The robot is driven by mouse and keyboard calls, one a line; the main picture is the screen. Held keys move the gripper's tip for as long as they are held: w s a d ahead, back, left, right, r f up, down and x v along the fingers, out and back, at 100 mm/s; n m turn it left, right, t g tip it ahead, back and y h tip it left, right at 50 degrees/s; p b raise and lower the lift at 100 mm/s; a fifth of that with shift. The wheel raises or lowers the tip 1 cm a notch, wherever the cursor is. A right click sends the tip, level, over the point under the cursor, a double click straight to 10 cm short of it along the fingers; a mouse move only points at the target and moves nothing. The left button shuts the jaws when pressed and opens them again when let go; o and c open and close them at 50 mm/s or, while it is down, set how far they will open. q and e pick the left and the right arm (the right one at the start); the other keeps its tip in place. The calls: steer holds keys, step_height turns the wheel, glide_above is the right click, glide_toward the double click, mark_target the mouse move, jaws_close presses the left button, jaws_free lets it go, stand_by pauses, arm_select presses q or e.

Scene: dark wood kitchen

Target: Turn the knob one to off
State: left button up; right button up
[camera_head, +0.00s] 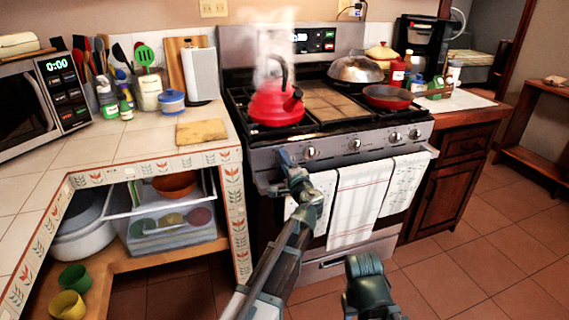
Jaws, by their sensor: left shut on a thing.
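The stove (265,158) has a row of silver knobs along its front panel. Visible ones are a knob (310,153) just right of my left gripper, a middle knob (355,145) and two at the right (396,137). The knob's angle cannot be seen. A red kettle (276,106) steams on the left burner above. My right arm's dark end (368,285) is low in front of the stove, and its fingers cannot be made out.
Towels (360,205) hang from the oven handle, behind and right of my left arm. A red pan (387,97) and a silver lidded pan (355,69) stand on the right burners. The tiled counter (120,145) edges the stove's left side. The floor at right is clear.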

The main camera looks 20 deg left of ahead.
arm_select(q)
steer(key=shift+m, duration=0.6)
steer(key=o, duration=1.4)
steer(key=shift+c, duration=0.2)
steer(key=v, duration=1.3)
steer(key=shift+s+d, duration=0.25)
steer(key=shift+s, duration=0.1)
